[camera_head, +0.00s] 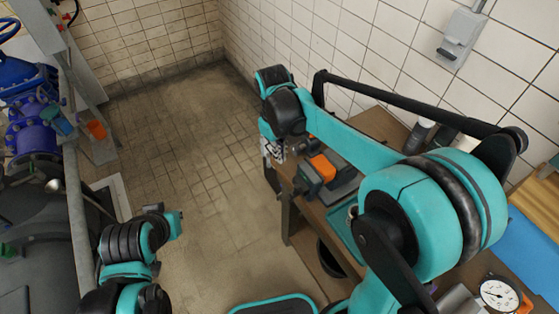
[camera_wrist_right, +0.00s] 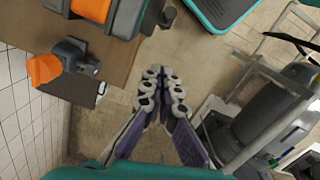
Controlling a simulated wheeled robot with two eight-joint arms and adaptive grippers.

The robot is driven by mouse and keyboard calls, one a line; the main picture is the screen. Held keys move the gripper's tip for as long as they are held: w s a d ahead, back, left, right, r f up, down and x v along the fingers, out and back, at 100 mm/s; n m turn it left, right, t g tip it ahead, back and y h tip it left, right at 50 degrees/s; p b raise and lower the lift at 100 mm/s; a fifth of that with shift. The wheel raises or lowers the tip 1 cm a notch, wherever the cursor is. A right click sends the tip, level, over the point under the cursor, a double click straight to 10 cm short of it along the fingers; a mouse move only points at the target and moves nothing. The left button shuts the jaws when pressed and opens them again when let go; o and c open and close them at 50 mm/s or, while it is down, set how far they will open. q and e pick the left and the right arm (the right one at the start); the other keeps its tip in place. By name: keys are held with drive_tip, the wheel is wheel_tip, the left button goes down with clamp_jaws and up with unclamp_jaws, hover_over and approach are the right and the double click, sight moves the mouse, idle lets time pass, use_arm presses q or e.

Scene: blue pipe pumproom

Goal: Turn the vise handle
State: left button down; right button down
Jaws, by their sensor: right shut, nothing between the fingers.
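My right gripper (camera_head: 275,152) hangs beside the workbench's far left corner in the head view. In the right wrist view its fingers (camera_wrist_right: 162,75) are together and empty, over the floor just off the bench edge. A small dark grey vise-like device (camera_wrist_right: 75,55) with an orange part sits on the bench to the left of the fingers, apart from them. Its short end points towards the bench edge; I cannot clearly make out a handle. In the head view, the gripper partly hides that area. My left arm shows at the lower left, but its gripper is not visible.
The wooden bench (camera_head: 375,125) runs along the tiled wall. A dark toolbox with orange (camera_head: 328,172) stands on it near the gripper, with a dial gauge (camera_head: 499,294) at the lower right. Blue pipework (camera_head: 30,125) stands at the left. The floor between is clear.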

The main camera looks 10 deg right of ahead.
drive_tip(key=b, duration=0.2)
hover_over(292, 192)
drive_tip(key=w+a, duration=0.2)
drive_tip(key=w, duration=0.2)
wheel_tip(292, 192, down, 9)
drive_tip(key=s, duration=0.1)
drive_tip(key=s+d, duration=0.1)
drive_tip(key=s, duration=0.1)
drive_tip(key=shift+s+d, duration=0.1)
drive_tip(key=shift+d, duration=0.2)
drive_tip(key=shift+s, duration=0.15)
drive_tip(key=shift+s+d+f+t, duration=0.2)
drive_tip(key=shift+s+t, duration=0.1)
drive_tip(key=shift+s, duration=0.1)
drive_tip(key=shift+r, duration=0.1)
